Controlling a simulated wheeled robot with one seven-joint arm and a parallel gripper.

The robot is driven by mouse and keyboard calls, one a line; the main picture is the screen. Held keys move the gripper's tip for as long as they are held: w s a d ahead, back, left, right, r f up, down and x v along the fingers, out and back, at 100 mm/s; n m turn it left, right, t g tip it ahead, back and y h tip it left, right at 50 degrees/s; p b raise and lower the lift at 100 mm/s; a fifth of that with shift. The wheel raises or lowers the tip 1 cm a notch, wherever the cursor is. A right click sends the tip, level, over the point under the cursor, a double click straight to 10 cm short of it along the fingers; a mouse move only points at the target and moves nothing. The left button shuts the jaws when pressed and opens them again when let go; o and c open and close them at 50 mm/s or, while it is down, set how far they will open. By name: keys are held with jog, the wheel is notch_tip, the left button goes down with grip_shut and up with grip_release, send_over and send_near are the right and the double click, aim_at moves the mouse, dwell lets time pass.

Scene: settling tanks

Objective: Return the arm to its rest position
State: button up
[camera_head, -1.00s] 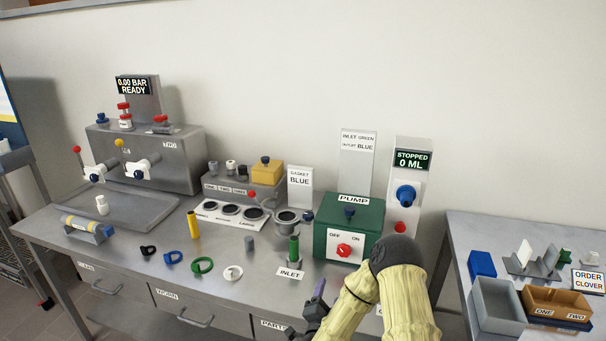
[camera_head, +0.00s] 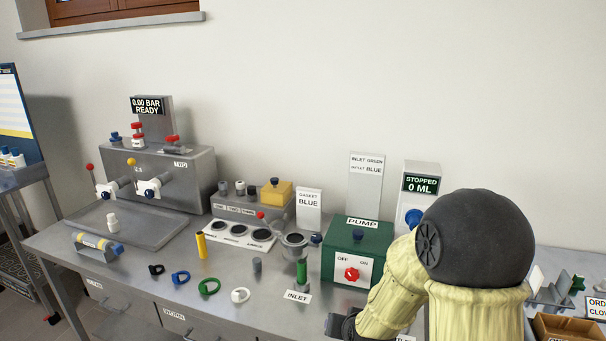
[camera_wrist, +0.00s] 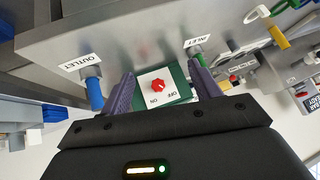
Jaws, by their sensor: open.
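My arm, in a pale yellow sleeve with a black joint, stands at the lower right of the head view. My gripper (camera_wrist: 163,92) shows in the wrist view with its two purple fingers apart and nothing between them. In the head view only a dark part of it shows at the bottom edge. Beyond the fingers is the green pump box (camera_head: 342,243) with its red OFF/ON knob (camera_head: 351,274). The knob also shows in the wrist view (camera_wrist: 159,86), apart from the fingers.
A green inlet tube (camera_head: 302,272) stands on the bench in front of the pump. A blue outlet tube (camera_wrist: 94,93) is close beside one finger in the wrist view. Several coloured rings, including a green one (camera_head: 209,287), lie along the front. The wall above the bench is clear.

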jog(key=s+d+r+n+g, duration=0.1)
jog(key=s+d+r+g, duration=0.1)
jog(key=s, duration=0.6)
jog(key=s+d+r+n+g+h, duration=0.1)
jog(key=s+d+r+g, duration=0.2)
jog(key=s, duration=0.4)
jog(key=shift+s+d+r+g+p, duration=0.2)
jog(key=shift+s+g+p, duration=0.1)
jog(key=shift+s, duration=0.05)
